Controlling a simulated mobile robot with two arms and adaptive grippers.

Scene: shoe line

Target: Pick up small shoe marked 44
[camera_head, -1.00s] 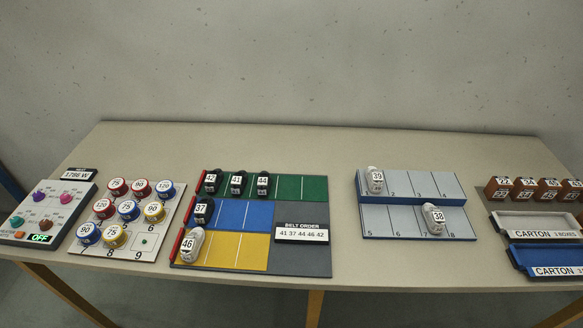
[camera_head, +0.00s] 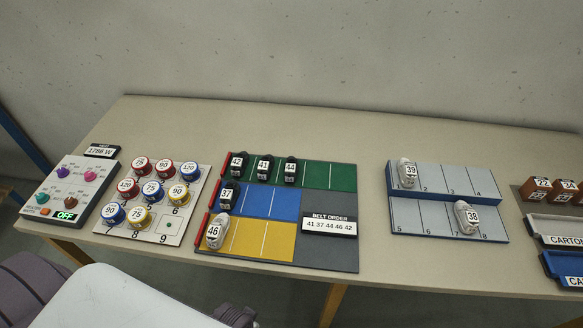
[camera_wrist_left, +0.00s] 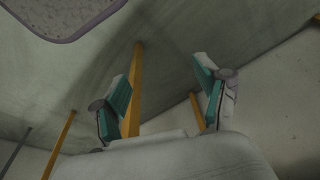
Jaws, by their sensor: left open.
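The small black shoe marked 44 (camera_head: 290,171) stands on the green lane of the sorting board (camera_head: 378,220), the rightmost of three black shoes there. The shoes marked 42 (camera_head: 237,166) and 41 (camera_head: 264,167) stand to its left. My left gripper (camera_wrist_left: 165,95) shows in the left wrist view with its two fingers wide apart and nothing between them. It is beside or below the table, away from the shoe. In the head view my left arm is at the bottom left, and its fingers cannot be made out. My right gripper is out of view.
The shoe marked 37 (camera_head: 228,194) is on the blue lane and 46 (camera_head: 216,231) on the yellow lane. Shoes 39 (camera_head: 407,174) and 38 (camera_head: 466,216) stand on a grey rack (camera_head: 430,180). Numbered spools (camera_head: 152,190) and a control panel (camera_head: 66,190) are at left.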

